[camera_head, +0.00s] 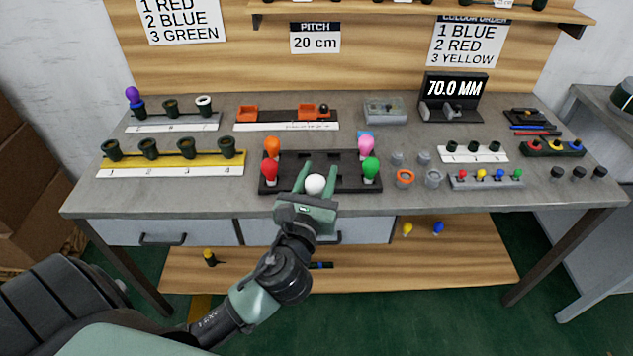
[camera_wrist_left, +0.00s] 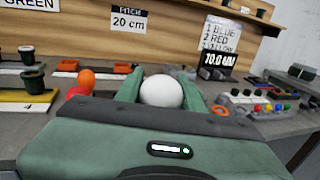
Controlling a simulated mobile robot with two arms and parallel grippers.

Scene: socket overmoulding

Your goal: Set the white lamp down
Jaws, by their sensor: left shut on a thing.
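The white lamp (camera_head: 315,184) is a round white bulb between the fingers of my left gripper (camera_head: 318,180). In the left wrist view the white lamp (camera_wrist_left: 161,91) sits between the two green fingers of the left gripper (camera_wrist_left: 161,88). The gripper is shut on it. It is over the front middle of the dark tray (camera_head: 340,157); whether the lamp touches the tray cannot be told, as its lower part is hidden. My right gripper is not in view.
Red (camera_head: 269,170) and orange (camera_head: 272,146) lamps stand at the tray's left, green (camera_head: 370,168) and pink (camera_head: 366,146) at its right. A yellow strip with dark sockets (camera_head: 170,165) lies left. An orange ring (camera_head: 404,178) and grey cups are to the right.

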